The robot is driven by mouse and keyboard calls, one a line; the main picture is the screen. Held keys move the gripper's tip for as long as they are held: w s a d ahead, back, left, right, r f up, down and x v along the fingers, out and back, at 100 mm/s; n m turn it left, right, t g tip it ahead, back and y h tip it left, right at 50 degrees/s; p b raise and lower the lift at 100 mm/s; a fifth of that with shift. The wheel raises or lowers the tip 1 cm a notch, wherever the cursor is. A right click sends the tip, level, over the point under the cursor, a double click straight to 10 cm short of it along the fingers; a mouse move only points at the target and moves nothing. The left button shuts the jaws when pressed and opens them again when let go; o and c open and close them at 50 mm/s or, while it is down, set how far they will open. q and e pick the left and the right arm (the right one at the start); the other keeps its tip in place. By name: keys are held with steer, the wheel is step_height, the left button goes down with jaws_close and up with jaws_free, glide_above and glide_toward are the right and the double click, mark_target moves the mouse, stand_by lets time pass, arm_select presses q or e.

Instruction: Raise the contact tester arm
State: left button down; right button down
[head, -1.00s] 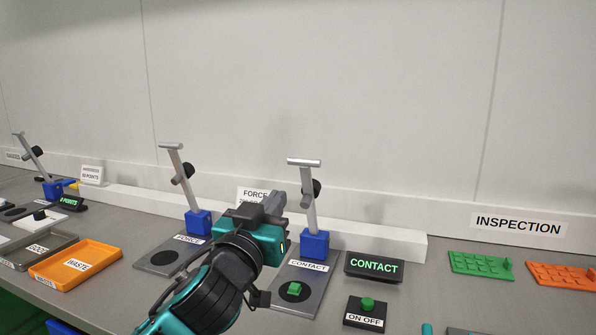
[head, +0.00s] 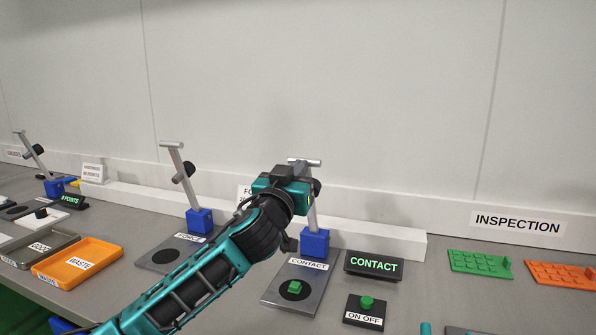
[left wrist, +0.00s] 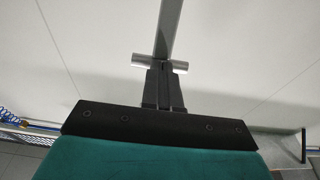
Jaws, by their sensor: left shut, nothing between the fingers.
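The contact tester has a blue base block (head: 315,242), a grey plate (head: 273,293) labelled CONTACT and a grey lever arm standing nearly upright. Its T-shaped crossbar (head: 313,162) is at the top, partly hidden behind my left gripper. A green block (head: 294,288) lies on the plate's black disc. My left gripper (head: 297,166) is in front of the lever's upper part. In the left wrist view its fingers (left wrist: 163,80) are shut and empty, with their tips at the crossbar (left wrist: 142,60). I cannot tell whether they touch it. My right gripper is not in view.
The FORCE tester (head: 199,220) stands left of the contact tester. A lit CONTACT display (head: 373,265) and an ON OFF box (head: 365,311) with a green button are to the right. An orange WASTE tray (head: 100,253) is at left. A white ledge (head: 395,241) runs behind.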

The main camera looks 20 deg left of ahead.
arm_select(q)
steer(key=w+r+p, duration=0.1)
steer(key=p, duration=0.2)
steer(key=shift+w+g, duration=0.35)
steer(key=shift+g, duration=0.05)
stand_by(0.4)
